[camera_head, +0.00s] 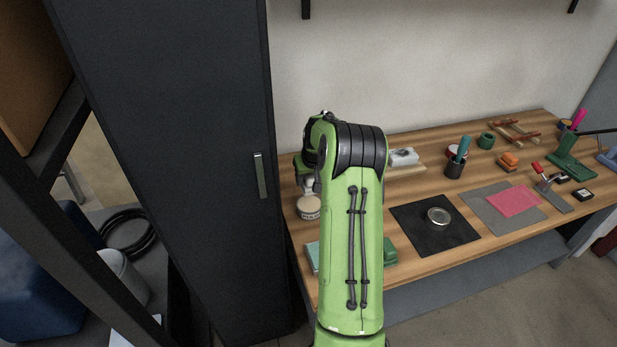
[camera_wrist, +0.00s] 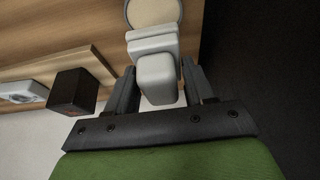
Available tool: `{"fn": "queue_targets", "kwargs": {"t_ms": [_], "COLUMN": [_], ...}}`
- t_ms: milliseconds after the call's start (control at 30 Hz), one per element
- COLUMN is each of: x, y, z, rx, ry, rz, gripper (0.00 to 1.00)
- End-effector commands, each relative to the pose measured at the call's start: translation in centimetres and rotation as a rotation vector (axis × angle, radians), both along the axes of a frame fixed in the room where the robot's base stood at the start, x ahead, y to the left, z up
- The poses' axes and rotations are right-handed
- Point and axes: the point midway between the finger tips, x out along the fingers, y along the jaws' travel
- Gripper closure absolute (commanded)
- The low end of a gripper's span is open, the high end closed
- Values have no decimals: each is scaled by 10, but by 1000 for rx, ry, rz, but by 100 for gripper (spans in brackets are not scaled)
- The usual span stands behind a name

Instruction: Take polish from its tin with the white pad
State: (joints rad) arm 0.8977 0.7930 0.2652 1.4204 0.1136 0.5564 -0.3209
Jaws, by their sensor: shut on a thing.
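The polish tin (camera_head: 309,211) is a round tin with a pale tan top and a label on its side, near the bench's left end. It also shows at the top edge of the wrist view (camera_wrist: 168,10). The white pad (camera_wrist: 155,75) has a blocky grip, and my gripper (camera_wrist: 158,72) is shut on that grip, a dark finger on each side. In the head view the pad (camera_head: 307,187) shows as a pale piece right above the tin. I cannot tell whether its face touches the polish. My arm hides most of the gripper there.
A tall black cabinet (camera_head: 170,150) stands close on the left. A dark box (camera_wrist: 75,92) and a pale block (camera_wrist: 22,92) lie left of the pad in the wrist view. A black mat (camera_head: 420,243) with a round metal lid-like piece (camera_head: 438,216) lies right of my arm.

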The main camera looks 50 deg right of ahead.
Motion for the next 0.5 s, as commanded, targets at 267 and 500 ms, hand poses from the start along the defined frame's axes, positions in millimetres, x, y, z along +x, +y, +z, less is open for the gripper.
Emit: {"fn": "queue_targets", "kwargs": {"t_ms": [267,500], "x": [0,0], "y": [0,0], "z": [-18,-51], "rx": [2,2], "ry": [0,1], "rz": [2,0], "gripper": [72,72]}}
